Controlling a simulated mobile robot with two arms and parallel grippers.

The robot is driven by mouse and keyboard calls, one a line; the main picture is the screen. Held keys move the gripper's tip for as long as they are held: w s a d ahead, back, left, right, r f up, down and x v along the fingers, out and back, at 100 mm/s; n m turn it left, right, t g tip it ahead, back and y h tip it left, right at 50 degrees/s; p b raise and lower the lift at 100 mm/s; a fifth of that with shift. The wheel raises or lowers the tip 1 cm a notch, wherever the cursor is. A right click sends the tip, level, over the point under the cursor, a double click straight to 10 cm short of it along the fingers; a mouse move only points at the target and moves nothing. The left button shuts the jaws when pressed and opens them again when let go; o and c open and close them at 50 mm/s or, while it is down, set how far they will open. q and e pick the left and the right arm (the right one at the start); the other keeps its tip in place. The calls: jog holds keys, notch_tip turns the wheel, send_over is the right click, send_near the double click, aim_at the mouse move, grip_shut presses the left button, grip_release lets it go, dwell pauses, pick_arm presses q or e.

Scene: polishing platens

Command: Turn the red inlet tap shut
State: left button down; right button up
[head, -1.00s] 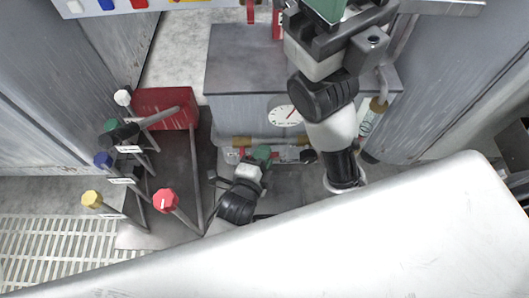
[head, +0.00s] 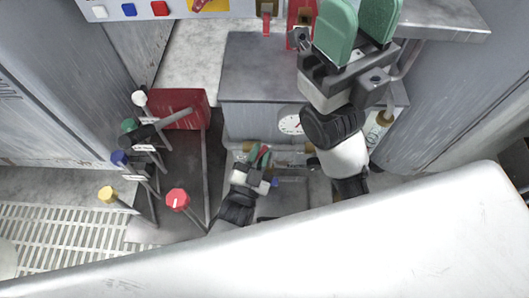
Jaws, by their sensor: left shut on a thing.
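A small red handle (head: 264,153), which looks like the red tap, is on the pipework below the front of the grey cabinet. My right gripper (head: 358,32) is at the top right, above the cabinet. Its two green fingers stand apart with nothing seen between them, and their tips reach the top edge of the picture.
A stand of rods on the left carries white, green, blue, yellow and red knobs (head: 178,199). A red box (head: 178,108) stands behind it. A round gauge (head: 291,122) is on the grey cabinet (head: 258,72). A panel with coloured buttons (head: 128,9) is at top left. A floor grate (head: 50,240) lies lower left.

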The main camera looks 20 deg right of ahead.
pick_arm(q)
jog(key=shift+w+a+r+n+t+y, duration=0.1)
jog(key=shift+a+n+t+y, duration=0.3)
jog(key=shift+n, duration=0.65)
jog(key=shift+w+a+n+t+y, duration=0.15)
jog(key=shift+a+n+t+y, duration=0.2)
jog(key=shift+n, duration=0.75)
jog(key=shift+w+a+r+n+t+y, duration=0.1)
jog(key=shift+a+n+t+y, duration=0.3)
jog(key=shift+n, duration=0.65)
jog(key=shift+t, duration=0.25)
jog(key=c, duration=1.1)
grip_release()
